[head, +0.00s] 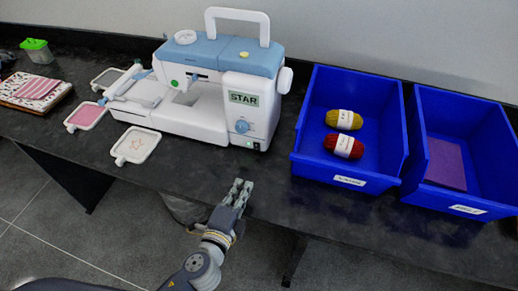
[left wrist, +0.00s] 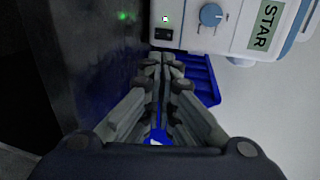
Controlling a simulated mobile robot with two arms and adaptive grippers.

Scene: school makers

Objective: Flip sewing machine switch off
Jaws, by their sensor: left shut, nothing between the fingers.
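The white and blue sewing machine (head: 209,119) stands upright on the dark table. My left gripper (head: 239,187) is shut and empty over the table's front edge, apart from the machine. It also shows in the left wrist view (left wrist: 158,66). My right gripper is out of view.
Two blue bins stand right of the machine: one (head: 310,118) holds yellow and red yarn, the other (head: 416,150) a purple sheet. Embroidery hoops (head: 136,145) lie left of the machine. The table (head: 190,172) is clear between machine and front edge.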

